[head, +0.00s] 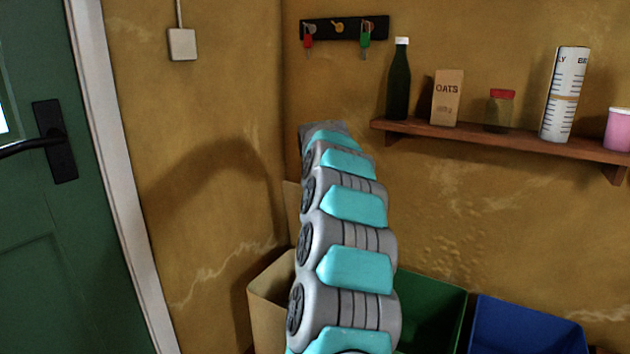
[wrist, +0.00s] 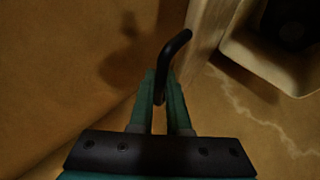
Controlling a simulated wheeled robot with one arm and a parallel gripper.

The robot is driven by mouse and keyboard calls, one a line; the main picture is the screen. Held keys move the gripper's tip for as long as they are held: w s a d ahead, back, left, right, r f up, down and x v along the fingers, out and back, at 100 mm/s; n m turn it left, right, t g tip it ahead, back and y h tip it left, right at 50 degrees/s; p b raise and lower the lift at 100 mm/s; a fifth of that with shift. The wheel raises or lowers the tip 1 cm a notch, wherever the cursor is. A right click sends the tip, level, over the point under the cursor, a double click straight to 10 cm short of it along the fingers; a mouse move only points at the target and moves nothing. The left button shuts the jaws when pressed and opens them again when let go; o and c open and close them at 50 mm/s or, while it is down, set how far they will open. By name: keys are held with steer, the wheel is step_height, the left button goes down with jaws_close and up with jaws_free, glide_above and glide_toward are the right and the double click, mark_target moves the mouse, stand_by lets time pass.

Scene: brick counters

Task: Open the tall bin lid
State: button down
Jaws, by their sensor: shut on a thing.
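The tall bin (head: 268,296) is beige and stands in the corner at the bottom of the head view, partly behind my arm. Its open top shows, and a pale upright panel (head: 291,207), apparently its lid, rises behind it beside my arm. In the wrist view the pale lid (wrist: 205,38) stands raised beside the bin's open mouth (wrist: 238,52). My gripper (wrist: 161,80) is shut on a black curved handle (wrist: 175,47), which sits between the fingertips next to the lid. In the head view my arm hides the gripper and handle.
A green bin (head: 432,305) and a blue bin (head: 525,328) stand to the right. A wall shelf (head: 480,136) holds a bottle (head: 399,82), an oats box (head: 447,98) and jars. A key rack (head: 344,27) hangs above. A green door (head: 60,240) is at left.

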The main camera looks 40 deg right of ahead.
steer(key=shift+g+y, duration=0.4)
steer(key=shift+y, duration=0.3)
steer(key=shift+w+d+r, duration=0.1)
steer(key=shift+w+d, duration=0.15)
steer(key=shift+d, duration=0.5)
steer(key=shift+w+d, duration=0.3)
steer(key=shift+d, duration=0.5)
steer(key=shift+w+d+r, duration=0.1)
steer(key=shift+w+d, duration=0.15)
steer(key=shift+d, duration=0.5)
steer(key=c, duration=0.9)
jaws_free()
steer(key=shift+b+v, duration=0.6)
steer(key=shift+v, duration=3.3)
steer(key=shift+s, duration=0.1)
